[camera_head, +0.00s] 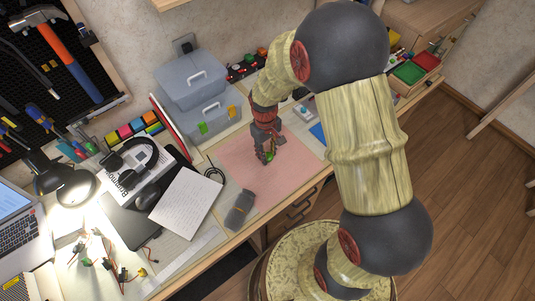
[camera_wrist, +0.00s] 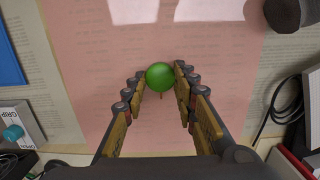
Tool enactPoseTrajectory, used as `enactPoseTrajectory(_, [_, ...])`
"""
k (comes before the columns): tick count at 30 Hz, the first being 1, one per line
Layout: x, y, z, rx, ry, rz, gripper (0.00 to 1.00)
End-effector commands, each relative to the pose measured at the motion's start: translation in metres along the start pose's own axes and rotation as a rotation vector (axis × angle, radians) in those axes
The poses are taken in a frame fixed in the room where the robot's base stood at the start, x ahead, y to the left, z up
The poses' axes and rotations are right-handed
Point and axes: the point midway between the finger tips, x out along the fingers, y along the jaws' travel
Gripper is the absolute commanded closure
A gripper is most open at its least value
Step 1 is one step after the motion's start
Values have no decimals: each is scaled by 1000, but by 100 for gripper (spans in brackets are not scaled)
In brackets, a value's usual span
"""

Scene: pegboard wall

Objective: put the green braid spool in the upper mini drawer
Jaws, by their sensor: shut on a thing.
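The green braid spool shows as a round green shape (camera_wrist: 160,76) between my fingertips in the wrist view, and as a small green spot (camera_head: 270,156) in the head view. My gripper (camera_head: 265,152) is shut on it, pointing down over the pink mat (camera_head: 235,156). In the wrist view my gripper (camera_wrist: 160,82) has a finger on each side of the spool. Two stacked grey-blue drawer-like boxes with pale handles stand behind and left of the gripper: the upper one (camera_head: 179,92) and the lower one (camera_head: 190,128). I cannot tell whether the upper one is open.
A dark grey object (camera_head: 240,210) lies near the desk's front edge. A written sheet (camera_head: 186,203), headphones (camera_head: 135,160) and a lit lamp (camera_head: 65,185) are to the left. Red and green trays (camera_head: 409,72) are at the back right. The pink mat around my gripper is mostly clear.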

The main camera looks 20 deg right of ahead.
Motion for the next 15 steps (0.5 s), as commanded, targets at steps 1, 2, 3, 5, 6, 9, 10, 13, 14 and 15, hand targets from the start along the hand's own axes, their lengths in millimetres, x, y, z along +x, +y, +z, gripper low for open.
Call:
enactPoseTrajectory(1, [-2,0,0,0,2,0,88])
enactPoseTrajectory(2, [-2,0,0,0,1,0,88])
enactPoseTrajectory(3, [-2,0,0,0,1,0,88])
enactPoseTrajectory(5, [-2,0,0,0,1,0,88])
enactPoseTrajectory(6, [-1,0,0,0,1,0,88])
enactPoseTrajectory(9, [2,0,0,0,1,0,88])
enactPoseTrajectory(10, [1,0,0,0,1,0,71])
enactPoseTrajectory(13, [1,0,0,0,1,0,65])
enactPoseTrajectory(14, [1,0,0,0,1,0,63])
enactPoseTrajectory(15, [1,0,0,0,1,0,61])
